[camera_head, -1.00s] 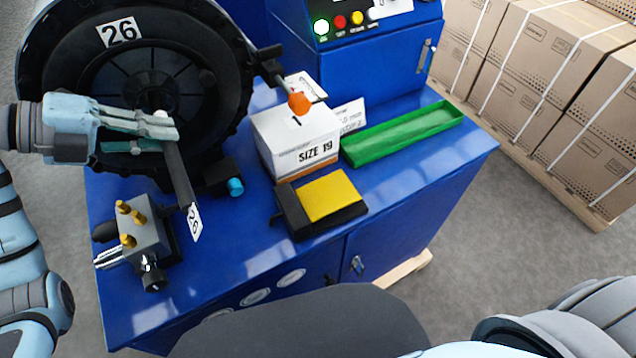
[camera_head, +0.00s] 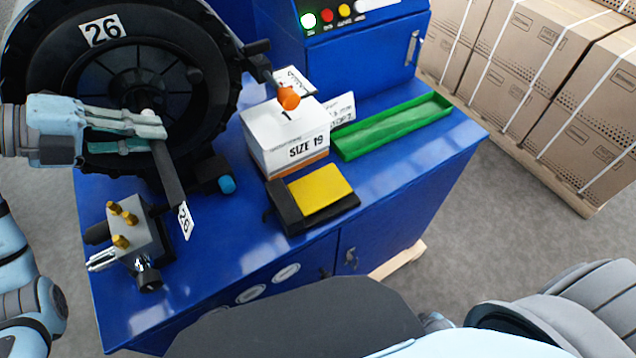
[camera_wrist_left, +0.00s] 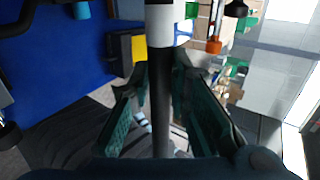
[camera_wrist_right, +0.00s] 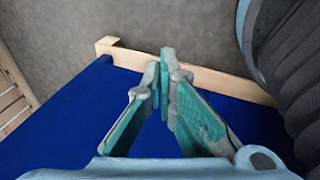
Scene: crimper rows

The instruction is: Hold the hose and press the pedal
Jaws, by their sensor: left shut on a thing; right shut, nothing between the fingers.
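The black hose (camera_head: 167,172) hangs from my left gripper (camera_head: 158,131) in front of the reel, with a white 26 tag (camera_head: 186,220) near its lower end. My left gripper is shut on the hose, which also runs between the fingers in the left wrist view (camera_wrist_left: 160,95). The pedal, a yellow pad (camera_head: 320,189) on a black base (camera_head: 287,207), lies flat on the blue bench, apart from both grippers. My right gripper (camera_wrist_right: 162,72) is shut and empty in the right wrist view, above the blue bench and a wooden edge; the head view does not clearly show its fingers.
The black reel (camera_head: 105,75) marked 26 stands behind the hose. A grey block with brass fittings (camera_head: 127,236) is at the bench's front left. A SIZE 19 box (camera_head: 281,137) and green tray (camera_head: 395,130) are behind the pedal. Cartons (camera_head: 540,70) stand right.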

